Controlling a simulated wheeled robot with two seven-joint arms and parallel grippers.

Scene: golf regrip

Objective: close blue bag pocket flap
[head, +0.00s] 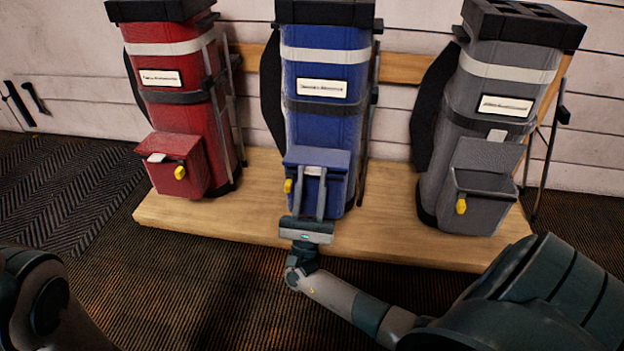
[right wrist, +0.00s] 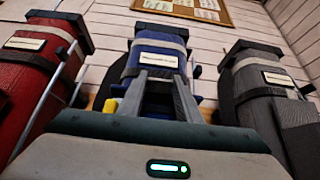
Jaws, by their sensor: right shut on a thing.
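The blue bag (head: 325,130) stands upright in the middle of the wooden platform. Its front pocket has a blue flap (head: 317,156), which slopes out over the pocket top. My right gripper (head: 313,172) reaches up in front of this pocket, its two fingertips at the flap's front edge and shut on it. The fingers cover part of the pocket front. In the right wrist view my gripper (right wrist: 160,76) points at the blue bag (right wrist: 157,47), and the gripper body hides most of the pocket. My left gripper is out of view.
A red bag (head: 180,110) stands to the left and a grey bag (head: 488,120) to the right, its pocket flap (head: 487,155) raised. Yellow tags hang at the pockets. The wooden platform (head: 240,225) has bare room between the bags.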

